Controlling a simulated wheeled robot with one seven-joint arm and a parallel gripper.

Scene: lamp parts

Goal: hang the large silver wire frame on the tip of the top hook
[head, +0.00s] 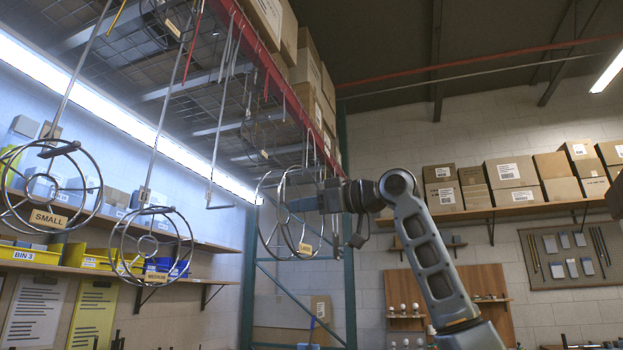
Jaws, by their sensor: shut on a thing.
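A large silver wire frame (262,235), made of joined rings with a small tan tag, is at the middle of the head view. My gripper (296,205) reaches in from the right and is shut on this frame, holding it upright in the air. The tag's lettering is too small to read. A bare hanging rod with a bent hook at its lower end (219,206) is left of the held frame, with a visible gap between them. Several other rods hang from the overhead rack. I cannot tell which one is the top hook.
Two other wire frames hang at left, one tagged SMALL (48,218) and one beside it (113,248). The overhead mesh rack has a red beam (262,62). A green upright (349,250) stands close behind my gripper. Shelves with bins and boxes line the walls.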

